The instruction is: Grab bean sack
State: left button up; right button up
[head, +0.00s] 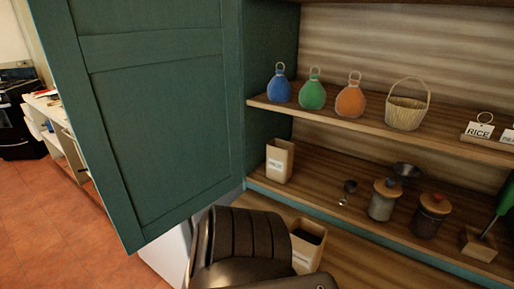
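An open tan paper sack (304,257) with dark contents and a pale label stands on the lower wooden surface at the bottom centre. The label is too small to read, so I cannot tell if it is the bean sack. A second tan sack (279,163) with a small label stands upright at the left end of the lower shelf. A dark ribbed part, which looks like my own arm, covers the bottom centre, just left of the open sack. No gripper fingertips show, and I see neither sack held.
A green cabinet door (160,110) stands open on the left. The upper shelf holds blue (279,89), green (312,95) and orange (350,101) pouches, a basket (405,112) and a RICE tag (479,131).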

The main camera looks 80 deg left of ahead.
aim_at(308, 238)
jog(key=u, duration=3.9)
jog(key=k, duration=1.15)
jog(key=z, duration=2.35)
